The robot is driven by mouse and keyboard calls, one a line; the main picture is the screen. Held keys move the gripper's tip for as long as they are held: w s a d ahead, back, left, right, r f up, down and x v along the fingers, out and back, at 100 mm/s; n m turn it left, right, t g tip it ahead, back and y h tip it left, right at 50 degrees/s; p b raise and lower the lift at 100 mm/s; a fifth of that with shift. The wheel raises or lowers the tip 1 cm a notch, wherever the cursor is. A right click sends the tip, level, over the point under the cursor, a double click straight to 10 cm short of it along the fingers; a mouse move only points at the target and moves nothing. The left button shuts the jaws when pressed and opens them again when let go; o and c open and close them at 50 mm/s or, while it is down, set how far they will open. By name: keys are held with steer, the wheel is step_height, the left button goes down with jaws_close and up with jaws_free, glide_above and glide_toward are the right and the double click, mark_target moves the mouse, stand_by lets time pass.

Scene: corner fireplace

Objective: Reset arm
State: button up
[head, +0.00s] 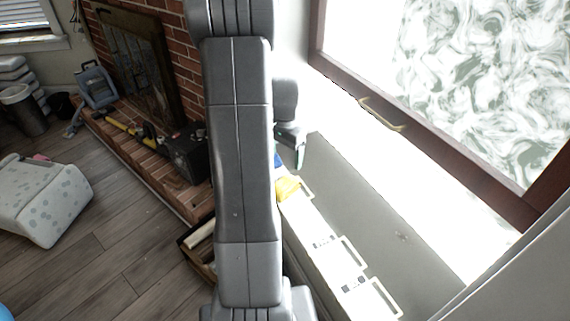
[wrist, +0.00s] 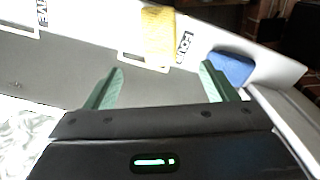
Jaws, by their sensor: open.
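My gripper (wrist: 158,88) is open in the wrist view, its two green fingers spread apart with nothing between them. In the head view my gripper (head: 293,148) shows only in part beside my grey arm, which stands upright across the middle of the picture. Past the fingertips in the wrist view lie a yellow cloth-like item (wrist: 158,38) and a blue item (wrist: 232,68) on a white surface. The yellow item also shows in the head view (head: 288,188), just below my gripper. The blue item is mostly hidden there.
A brick fireplace (head: 180,50) with a hearth holding a black box (head: 187,152) is at left. A spotted pouf (head: 40,200) stands on the wooden floor (head: 110,250).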

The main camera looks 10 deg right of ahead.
mark_target(285, 182)
steer(key=shift+r, duration=0.35)
step_height(285, 182, down, 12)
steer(key=shift+r, duration=1.6)
steer(key=shift+f, duration=0.1)
